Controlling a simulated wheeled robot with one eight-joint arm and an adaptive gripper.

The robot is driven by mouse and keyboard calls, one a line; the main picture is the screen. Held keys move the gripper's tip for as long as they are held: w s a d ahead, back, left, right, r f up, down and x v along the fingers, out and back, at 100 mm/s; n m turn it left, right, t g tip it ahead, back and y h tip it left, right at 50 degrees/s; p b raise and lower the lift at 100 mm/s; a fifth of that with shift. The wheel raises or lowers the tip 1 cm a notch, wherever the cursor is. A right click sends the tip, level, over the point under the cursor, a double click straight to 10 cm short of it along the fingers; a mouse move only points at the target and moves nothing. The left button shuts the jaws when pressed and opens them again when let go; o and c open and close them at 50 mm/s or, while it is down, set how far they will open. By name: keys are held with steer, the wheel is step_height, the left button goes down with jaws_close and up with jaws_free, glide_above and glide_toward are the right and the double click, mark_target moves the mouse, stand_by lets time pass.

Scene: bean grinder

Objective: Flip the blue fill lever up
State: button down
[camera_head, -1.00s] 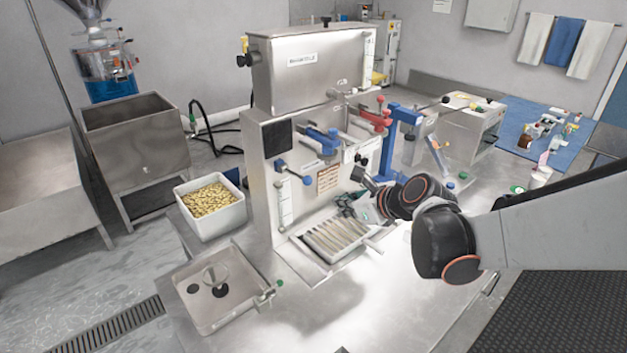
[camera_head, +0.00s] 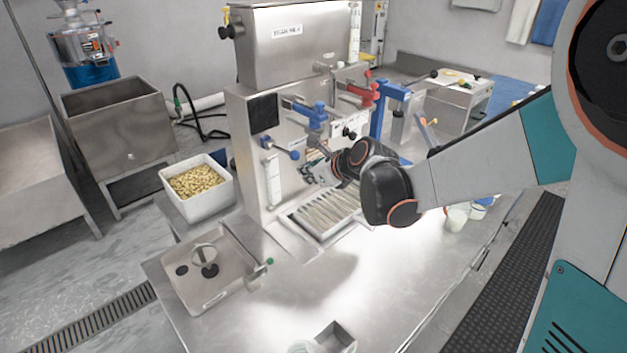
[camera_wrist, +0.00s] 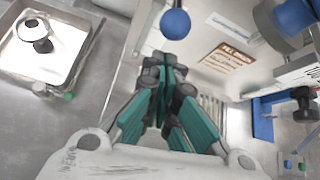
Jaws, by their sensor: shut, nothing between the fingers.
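A small lever with a blue ball knob (camera_head: 294,155) sticks out from the front of the steel machine (camera_head: 245,140), low on its left part. In the wrist view the blue ball (camera_wrist: 175,24) is at the top centre, just beyond my fingertips. A larger blue handle (camera_head: 310,113) sits higher on the machine front; I cannot tell from a label which one is the fill lever. My gripper (camera_head: 308,170) is in front of the machine, just right of and below the blue ball. In the wrist view my gripper (camera_wrist: 165,65) has its fingers together, empty, apart from the ball.
A slatted drip tray (camera_head: 325,212) lies below my gripper. A red handle (camera_head: 362,93) and a blue upright frame (camera_head: 388,108) stand to the right. A white bin of beans (camera_head: 197,183) and a steel basin (camera_head: 205,270) are at the left. The front counter is mostly clear.

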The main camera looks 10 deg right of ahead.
steer(key=shift+w+a+r, duration=0.15)
steer(key=shift+a+r, duration=0.05)
steer(key=shift+r, duration=0.4)
steer(key=shift+r, duration=0.1)
